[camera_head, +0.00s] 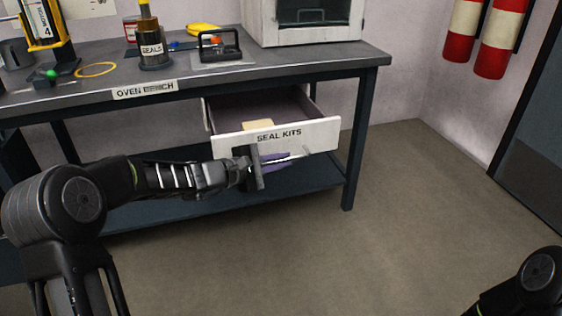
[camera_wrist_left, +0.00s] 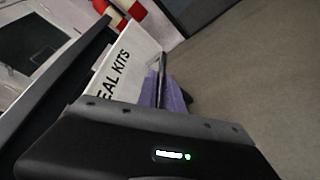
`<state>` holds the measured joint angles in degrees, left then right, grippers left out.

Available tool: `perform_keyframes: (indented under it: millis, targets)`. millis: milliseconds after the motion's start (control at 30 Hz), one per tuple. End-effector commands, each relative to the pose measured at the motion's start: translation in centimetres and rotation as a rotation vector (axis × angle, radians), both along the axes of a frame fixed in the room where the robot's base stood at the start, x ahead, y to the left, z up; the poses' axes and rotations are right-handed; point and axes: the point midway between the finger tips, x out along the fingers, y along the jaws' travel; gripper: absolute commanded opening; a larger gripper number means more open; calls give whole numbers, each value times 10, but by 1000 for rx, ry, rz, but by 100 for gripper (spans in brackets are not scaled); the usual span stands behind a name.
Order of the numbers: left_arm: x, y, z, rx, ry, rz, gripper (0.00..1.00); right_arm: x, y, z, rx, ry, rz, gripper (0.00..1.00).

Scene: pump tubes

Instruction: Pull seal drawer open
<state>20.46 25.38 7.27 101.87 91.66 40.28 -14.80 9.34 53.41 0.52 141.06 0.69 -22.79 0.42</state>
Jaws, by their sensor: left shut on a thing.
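The seal drawer has a white front (camera_head: 318,135) marked "SEAL KITS" and stands pulled out from under the bench. Its grey inside (camera_head: 285,105) shows, with a tan item (camera_head: 258,125) near the front left. A thin bar handle (camera_head: 290,158) runs along the lower part of the front. My left gripper (camera_head: 262,166) is at the left part of this handle, shut on it; the fingertips are partly hidden. In the left wrist view the drawer front (camera_wrist_left: 128,58) and the dark handle bar (camera_wrist_left: 162,80) lie just beyond the gripper body. My right gripper is out of view.
A lower shelf (camera_head: 290,185) runs beneath the drawer. The floor (camera_head: 420,220) to the right is clear.

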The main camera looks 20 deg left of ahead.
Motion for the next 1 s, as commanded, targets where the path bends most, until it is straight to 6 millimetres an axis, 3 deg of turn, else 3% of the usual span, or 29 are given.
perform_keyframes:
  millis: [100, 133, 367, 733, 1000]
  targets:
    - [0, 1, -1, 1, 1, 1, 0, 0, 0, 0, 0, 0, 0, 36]
    - [0, 1, -1, 1, 1, 1, 13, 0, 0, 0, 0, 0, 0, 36]
    - [0, 0, 0, 0, 0, 1, 32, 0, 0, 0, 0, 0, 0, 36]
    - [-4, 4, 2, 1, 1, 2, 32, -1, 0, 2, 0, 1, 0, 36]
    - [-33, 29, 12, 1, 1, 4, 32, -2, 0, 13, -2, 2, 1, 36]
